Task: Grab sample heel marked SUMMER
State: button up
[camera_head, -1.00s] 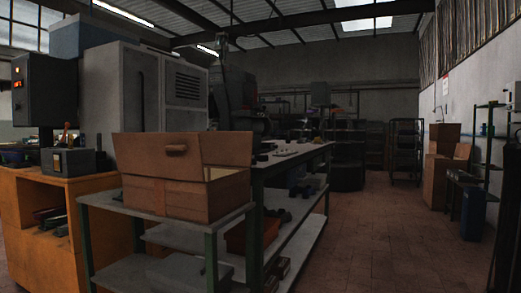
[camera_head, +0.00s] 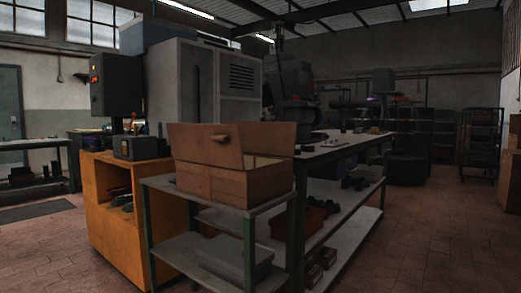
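No heel with a readable SUMMER mark shows. Small dark items (camera_head: 360,181) lie on a lower shelf of the long workbench (camera_head: 345,148), too small to identify. A few small objects sit on the bench top, also unclear. My gripper is not in view.
An orange cabinet (camera_head: 103,212) with a small grey device (camera_head: 134,147) on top stands left of the rack. A grey bin (camera_head: 232,258) and a reddish bin (camera_head: 298,219) sit on low shelves. Tiled floor (camera_head: 430,235) is clear at right and lower left.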

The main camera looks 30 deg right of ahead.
aim_at(308, 149)
jog(key=i+l+u, duration=0.15)
jog(key=l+u, duration=0.25)
jog(key=l, duration=0.4)
jog(key=l+u, duration=0.4)
jog(key=l, duration=0.45)
jog(key=l+u, duration=0.45)
jog(key=l, duration=0.4)
